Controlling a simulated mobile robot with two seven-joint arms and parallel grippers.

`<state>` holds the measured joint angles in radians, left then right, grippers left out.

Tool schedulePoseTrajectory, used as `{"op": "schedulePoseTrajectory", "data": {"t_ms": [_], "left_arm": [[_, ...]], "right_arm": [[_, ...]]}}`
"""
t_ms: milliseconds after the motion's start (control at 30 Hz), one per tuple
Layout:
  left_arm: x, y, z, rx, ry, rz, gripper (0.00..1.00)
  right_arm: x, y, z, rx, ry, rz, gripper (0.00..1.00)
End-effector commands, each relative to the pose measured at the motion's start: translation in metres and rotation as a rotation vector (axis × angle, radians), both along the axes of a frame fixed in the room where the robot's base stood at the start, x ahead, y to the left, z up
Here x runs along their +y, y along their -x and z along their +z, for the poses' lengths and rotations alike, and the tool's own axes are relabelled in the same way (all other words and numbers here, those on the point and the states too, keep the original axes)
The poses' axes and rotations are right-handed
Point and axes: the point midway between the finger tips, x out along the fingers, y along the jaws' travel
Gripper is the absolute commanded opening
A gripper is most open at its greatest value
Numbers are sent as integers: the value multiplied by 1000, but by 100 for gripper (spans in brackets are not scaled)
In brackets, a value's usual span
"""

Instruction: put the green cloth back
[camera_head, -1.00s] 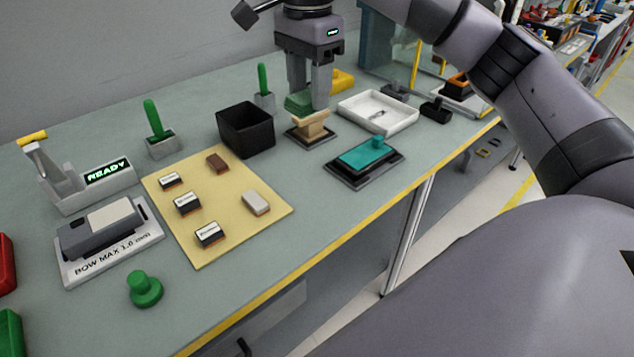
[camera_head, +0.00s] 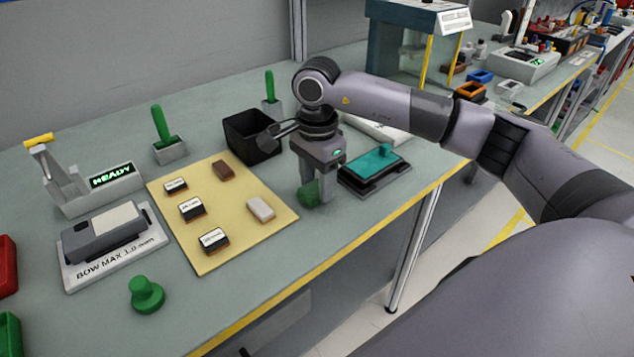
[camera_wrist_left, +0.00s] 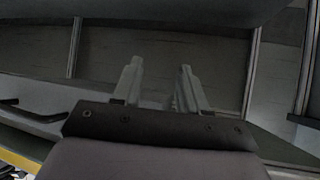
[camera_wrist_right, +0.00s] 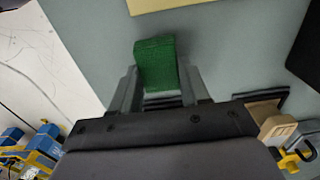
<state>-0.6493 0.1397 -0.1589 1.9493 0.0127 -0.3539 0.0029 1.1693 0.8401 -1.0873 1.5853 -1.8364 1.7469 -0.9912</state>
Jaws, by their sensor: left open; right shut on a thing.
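The green cloth (camera_head: 309,194) is a small green block-like piece between the fingers of my right gripper (camera_head: 318,188), low over the bench right of the yellow mat. In the right wrist view the cloth (camera_wrist_right: 157,63) sits between both fingertips, and the right gripper (camera_wrist_right: 160,85) is shut on it. Whether the cloth touches the bench I cannot tell. My left gripper (camera_wrist_left: 157,85) is open and empty in the left wrist view, away from the bench top.
The yellow mat (camera_head: 240,236) with several small blocks lies left of the right gripper. A black bin (camera_head: 243,144) stands behind it. A teal block on a black base (camera_head: 374,165) is close on the right. The white tray (camera_head: 384,132) is partly hidden by my arm.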

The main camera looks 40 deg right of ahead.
Motion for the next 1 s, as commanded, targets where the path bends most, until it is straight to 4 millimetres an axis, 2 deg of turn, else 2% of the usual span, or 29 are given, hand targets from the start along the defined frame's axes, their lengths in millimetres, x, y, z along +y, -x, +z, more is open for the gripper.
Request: {"op": "schedulePoseTrajectory", "data": {"t_ms": [100,433,467,500,533,833,1000], "left_arm": [[0,0,1,0,0,0,43],[0,0,-3,-1,0,0,43],[0,0,-2,-1,0,0,43],[0,0,-2,-1,0,0,43],[0,0,-2,-1,0,0,43],[0,0,-1,-1,1,-1,43],[0,0,0,-2,1,-1,43]], "right_arm": [[0,0,-10,0,0,0,21],[0,0,-14,-1,0,1,21],[0,0,-13,-1,0,0,52],[0,0,-13,-1,0,1,65],[0,0,-13,-1,0,1,71],[0,0,-11,-1,0,1,71],[0,-1,3,-5,-1,1,71]]}}
